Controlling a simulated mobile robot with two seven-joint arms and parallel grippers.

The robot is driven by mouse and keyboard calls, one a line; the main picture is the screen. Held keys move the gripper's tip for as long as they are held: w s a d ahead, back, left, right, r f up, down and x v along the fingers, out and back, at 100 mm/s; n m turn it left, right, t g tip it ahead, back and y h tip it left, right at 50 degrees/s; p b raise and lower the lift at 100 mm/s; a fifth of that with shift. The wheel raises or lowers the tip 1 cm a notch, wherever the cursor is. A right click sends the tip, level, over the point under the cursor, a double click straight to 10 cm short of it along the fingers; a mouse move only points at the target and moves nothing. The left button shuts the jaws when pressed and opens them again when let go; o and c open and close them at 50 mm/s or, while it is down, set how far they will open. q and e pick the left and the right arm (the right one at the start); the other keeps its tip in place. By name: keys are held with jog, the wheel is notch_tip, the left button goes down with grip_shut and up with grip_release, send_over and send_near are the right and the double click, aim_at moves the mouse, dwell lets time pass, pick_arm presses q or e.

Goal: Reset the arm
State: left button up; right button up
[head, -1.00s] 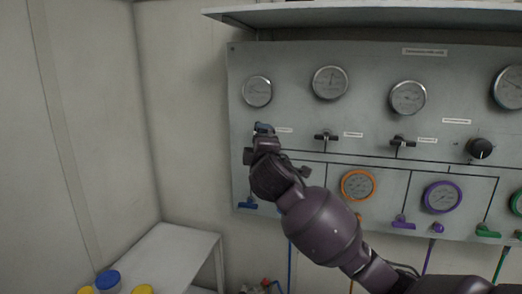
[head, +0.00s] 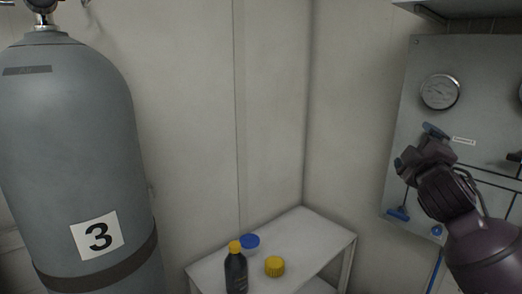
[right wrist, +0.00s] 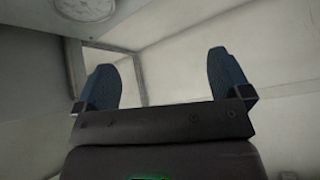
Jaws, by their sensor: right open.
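My right arm comes in from the lower right of the head view. Its gripper (head: 432,132) is in front of the left part of the grey air panel (head: 408,68), below a round gauge (head: 440,91). In the right wrist view the two blue fingers of this gripper (right wrist: 164,82) stand wide apart with nothing between them. A gauge (right wrist: 86,8) shows at the top left there. Part of the panel is hidden behind my right arm. My left gripper is not in view.
A large grey cylinder (head: 72,130) marked 3 stands at the left. A white table (head: 312,240) in the corner holds a dark bottle with a yellow cap (head: 236,270), a blue lid (head: 250,242) and a yellow lid (head: 275,266). Blue valve handles (head: 398,214) sit low on the panel.

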jog(key=s+a+f+m+g+y, duration=0.1)
jog(key=s+a+f+m+y, duration=0.2)
jog(key=f, duration=1.1)
jog(key=s+a+f+m+g+y, duration=0.1)
jog(key=s+a+f+y, duration=0.25)
jog(key=f, duration=1.05)
jog(key=s+a+f+m+g+h+b, duration=0.1)
jog(key=s+f+m+g, duration=0.4)
jog(key=s+f, duration=1.7)
jog(key=shift+s+f+m+g+h, duration=0.15)
jog(key=shift+s+m+g+h, duration=0.25)
jog(key=shift+s, duration=0.6)
jog(key=shift+w, duration=0.1)
